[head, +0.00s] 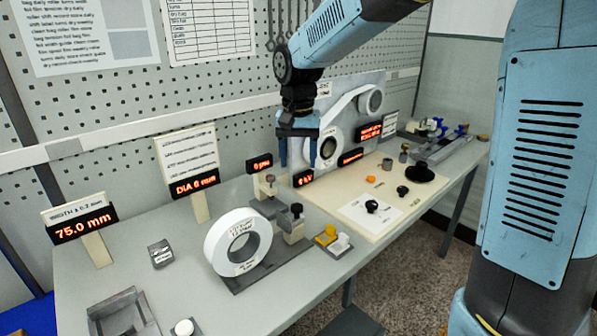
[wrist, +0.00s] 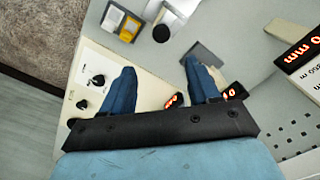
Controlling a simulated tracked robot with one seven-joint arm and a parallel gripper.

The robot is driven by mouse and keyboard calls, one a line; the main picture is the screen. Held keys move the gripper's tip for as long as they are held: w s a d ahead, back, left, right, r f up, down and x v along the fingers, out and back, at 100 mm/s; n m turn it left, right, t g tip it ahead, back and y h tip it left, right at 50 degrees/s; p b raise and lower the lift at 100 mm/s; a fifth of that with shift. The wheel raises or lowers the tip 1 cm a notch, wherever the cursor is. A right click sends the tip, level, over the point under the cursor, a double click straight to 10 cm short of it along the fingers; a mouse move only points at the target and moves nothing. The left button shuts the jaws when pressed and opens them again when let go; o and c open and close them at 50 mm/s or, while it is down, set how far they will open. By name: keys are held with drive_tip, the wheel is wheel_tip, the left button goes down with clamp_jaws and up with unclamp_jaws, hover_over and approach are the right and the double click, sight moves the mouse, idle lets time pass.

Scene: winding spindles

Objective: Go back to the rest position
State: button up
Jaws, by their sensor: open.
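My gripper (head: 298,150) hangs from my blue arm above the middle of the bench, pointing down, with its two blue fingers apart and nothing between them. In the wrist view my gripper (wrist: 162,85) also shows open and empty, above the bench and the cream board (wrist: 145,95). In the head view the fingers stand in front of the back panel, above the small red-lit displays. No finger visibly touches anything.
A large white roll (head: 222,245) stands on a dark base at the front left. The cream board (head: 400,205) with black knobs lies to the right. Lit signs (head: 195,185) line the back. The pegboard wall (head: 130,100) is behind. Bare bench (head: 185,285) shows at front left.

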drive_tip(key=shift+r, duration=0.45)
drive_tip(key=s+d+r+t, duration=0.2)
drive_tip(key=s+d, duration=0.8)
drive_tip(key=s+d+r+n+t, duration=0.1)
drive_tip(key=s+d+r+t, duration=0.2)
drive_tip(key=s+d, duration=0.8)
drive_tip(key=shift+s+d+t, duration=0.25)
drive_tip(key=shift+s+t, duration=0.05)
